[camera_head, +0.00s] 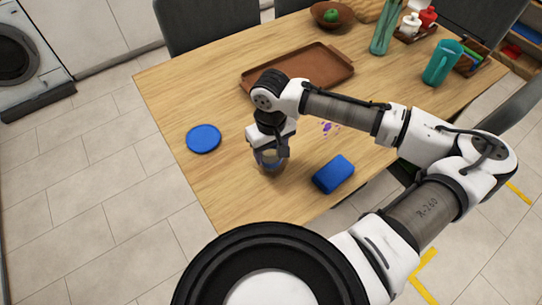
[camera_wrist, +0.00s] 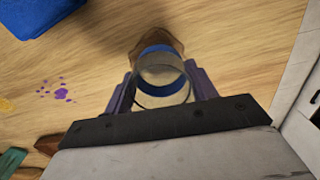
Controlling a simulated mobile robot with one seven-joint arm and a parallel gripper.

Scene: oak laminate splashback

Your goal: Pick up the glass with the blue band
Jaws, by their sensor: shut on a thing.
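The glass with the blue band (camera_head: 268,161) is near the front left part of the wooden table, partly hidden by my gripper in the head view. In the wrist view the clear glass (camera_wrist: 163,83) shows its blue band and sits between the two fingers. My gripper (camera_wrist: 162,92) is shut on the glass, with a finger against each side. In the head view my gripper (camera_head: 270,150) points down over it. I cannot tell whether the glass touches the table.
A blue disc (camera_head: 204,139) lies left of the glass and a blue block (camera_head: 333,174) lies right. A brown tray (camera_head: 297,69) is behind my arm. Purple spots (camera_head: 327,127) mark the table (camera_head: 172,95). A teal pitcher (camera_head: 442,63) stands at the right.

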